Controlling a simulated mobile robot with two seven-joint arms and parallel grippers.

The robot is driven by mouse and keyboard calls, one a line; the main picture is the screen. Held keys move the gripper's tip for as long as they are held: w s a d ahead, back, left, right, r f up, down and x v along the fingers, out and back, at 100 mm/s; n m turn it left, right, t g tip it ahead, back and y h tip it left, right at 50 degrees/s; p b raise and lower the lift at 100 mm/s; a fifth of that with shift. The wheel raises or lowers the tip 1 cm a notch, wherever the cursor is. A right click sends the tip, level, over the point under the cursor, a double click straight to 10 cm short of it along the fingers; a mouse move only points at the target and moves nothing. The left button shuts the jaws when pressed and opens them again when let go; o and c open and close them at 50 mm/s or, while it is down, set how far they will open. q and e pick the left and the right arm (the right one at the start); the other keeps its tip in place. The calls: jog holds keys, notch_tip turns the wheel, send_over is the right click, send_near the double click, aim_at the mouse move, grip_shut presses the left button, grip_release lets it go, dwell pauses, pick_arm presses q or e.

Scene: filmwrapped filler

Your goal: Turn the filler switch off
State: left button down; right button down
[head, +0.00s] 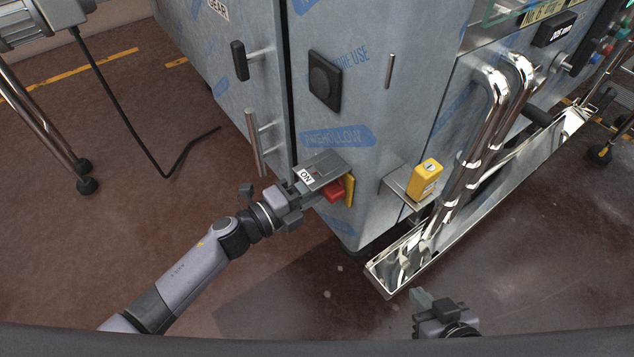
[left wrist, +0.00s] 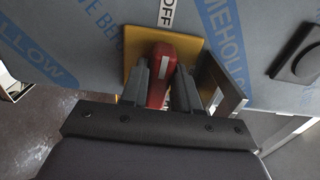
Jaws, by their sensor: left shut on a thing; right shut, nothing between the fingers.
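The filler switch has a red handle (head: 336,190) on a yellow plate (head: 350,190), low on the front of the grey film-wrapped cabinet (head: 345,140). My left gripper (head: 312,194) reaches it from the left and is shut on the handle. In the left wrist view, the red handle (left wrist: 161,72) sits between the two fingers, with the yellow plate (left wrist: 135,58) behind. An OFF label (left wrist: 167,12) lies above, roughly in line with the white stripe on the handle. An ON label (head: 306,176) shows beside the gripper. My right gripper (head: 420,300) is shut and empty at lower right, away from the switch.
A grey flap (head: 325,167) stands close beside the switch. A yellow box (head: 425,179) sits on a bracket to the right. Shiny pipes (head: 480,150) and a metal trough (head: 400,265) are farther right. A black cable (head: 130,130) hangs at left; the floor below is open.

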dwell(0.6)
pick_arm(q)
jog(key=c, duration=0.9)
grip_release()
jog(key=shift+p+v, duration=0.45)
jog(key=shift+v, duration=3.15)
jog(key=s+a+f+n+y, duration=0.4)
jog(key=s+a+n+y, duration=0.3)
jog(key=n, duration=0.6)
jog(key=s+a+f+n+y, duration=0.3)
jog(key=s+a+n+y, duration=0.4)
jog(key=n, duration=0.7)
jog(key=shift+h, duration=0.8)
jog(key=r+p, duration=0.4)
jog(key=p, duration=0.1)
jog(key=s+r+p, duration=0.1)
jog(key=r+p, duration=0.3)
jog(key=p, duration=0.1)
jog(key=s+r+p, duration=0.1)
jog(key=r+p, duration=0.3)
jog(key=p, duration=0.1)
jog(key=shift+a+r, duration=0.15)
